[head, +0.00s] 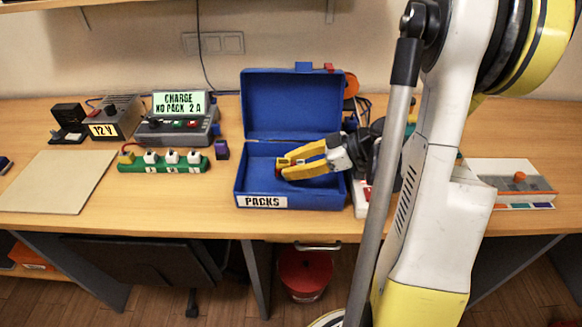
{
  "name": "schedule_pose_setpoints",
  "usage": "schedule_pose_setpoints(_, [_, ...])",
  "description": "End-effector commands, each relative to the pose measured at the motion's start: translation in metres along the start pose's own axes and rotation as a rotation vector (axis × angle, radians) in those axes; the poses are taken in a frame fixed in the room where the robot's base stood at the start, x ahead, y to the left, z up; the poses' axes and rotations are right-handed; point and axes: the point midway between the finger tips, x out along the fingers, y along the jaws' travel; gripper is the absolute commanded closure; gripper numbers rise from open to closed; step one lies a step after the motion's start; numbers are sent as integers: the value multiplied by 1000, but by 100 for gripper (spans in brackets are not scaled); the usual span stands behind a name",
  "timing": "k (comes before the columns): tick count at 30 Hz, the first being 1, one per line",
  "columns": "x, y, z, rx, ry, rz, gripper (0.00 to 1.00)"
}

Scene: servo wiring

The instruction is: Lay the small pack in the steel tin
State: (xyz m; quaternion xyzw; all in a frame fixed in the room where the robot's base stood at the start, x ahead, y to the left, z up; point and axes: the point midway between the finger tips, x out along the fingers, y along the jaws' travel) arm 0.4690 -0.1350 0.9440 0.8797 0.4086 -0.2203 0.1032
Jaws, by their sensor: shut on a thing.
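The tin is an open blue box (243,187) labelled "PACKS", standing at the middle of the bench with its lid raised at the back. My gripper (285,168) reaches in from the right, its yellow fingers inside the box's outline. The fingers are shut on a small pack (279,171), of which only a little reddish edge shows at the fingertips. The rest of the pack is hidden by the fingers. I cannot tell whether the pack touches the box floor.
Left of the box are a small purple block (222,150), a green strip with several white units (165,164), a charger (178,120) reading "NO PACK" and a 12 V supply (112,122). A bare board (58,182) lies at far left. My arm hides part of the right side.

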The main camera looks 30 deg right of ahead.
Motion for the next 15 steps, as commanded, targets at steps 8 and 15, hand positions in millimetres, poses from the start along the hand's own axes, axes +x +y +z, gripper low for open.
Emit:
schedule_pose_setpoints(8, [4, 0, 7, 0, 0, 0, 100])
schedule_pose_setpoints(15, [6, 0, 11, 0, 0, 0, 100])
